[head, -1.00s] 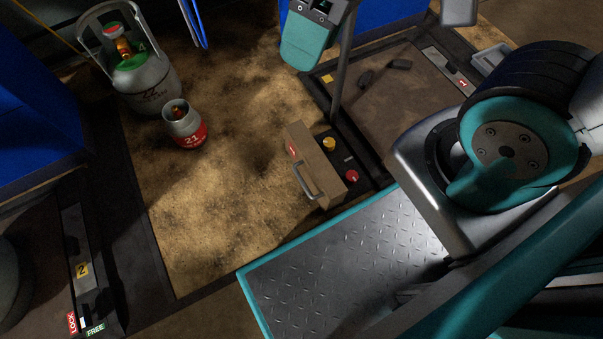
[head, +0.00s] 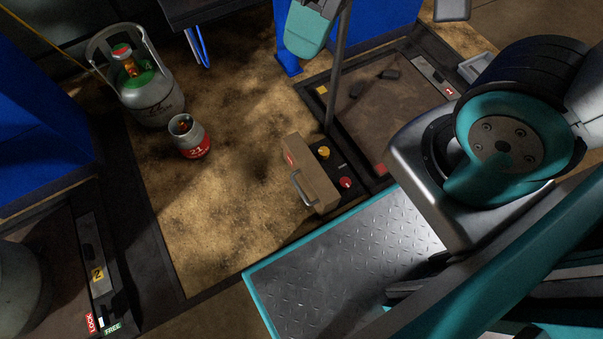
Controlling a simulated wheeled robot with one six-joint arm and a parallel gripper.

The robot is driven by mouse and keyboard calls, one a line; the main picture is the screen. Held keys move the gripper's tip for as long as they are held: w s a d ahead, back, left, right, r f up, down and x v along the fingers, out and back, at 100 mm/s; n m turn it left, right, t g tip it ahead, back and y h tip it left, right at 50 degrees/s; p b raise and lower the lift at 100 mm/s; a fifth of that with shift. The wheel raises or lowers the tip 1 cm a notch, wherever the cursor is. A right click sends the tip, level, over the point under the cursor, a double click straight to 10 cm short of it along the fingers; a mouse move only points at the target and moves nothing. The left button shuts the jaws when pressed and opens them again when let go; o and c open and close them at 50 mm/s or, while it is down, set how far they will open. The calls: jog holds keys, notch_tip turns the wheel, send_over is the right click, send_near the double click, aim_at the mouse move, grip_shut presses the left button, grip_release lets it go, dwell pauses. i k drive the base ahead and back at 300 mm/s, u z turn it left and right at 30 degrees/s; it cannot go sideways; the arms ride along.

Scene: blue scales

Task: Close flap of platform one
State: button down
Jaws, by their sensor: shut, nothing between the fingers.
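Platform one's flap (head: 311,178) is a tan panel with a metal handle (head: 302,188) and a red mark. It stands raised at the near left corner of platform one (head: 390,115). The control panel beside it is uncovered, showing a yellow knob (head: 323,152) and a red knob (head: 346,182). The platform's far right strip bears a red 1 label (head: 449,92). My gripper cannot be made out in the head view. A teal part hangs in at the top centre, well above the flap. My large arm joint fills the right side.
A grey gas cylinder (head: 154,100) with a green band and a smaller red-banded one (head: 192,143) stand on the sandy floor at left. Platform two's strip (head: 97,270) with LOCK and FREE labels is at lower left. A dark pole (head: 337,75) rises beside platform one.

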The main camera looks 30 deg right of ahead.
aim_at(322, 193)
jog(key=k, duration=1.1)
jog(key=u, duration=0.15)
jog(key=i, duration=0.7)
jog(key=z, duration=0.15)
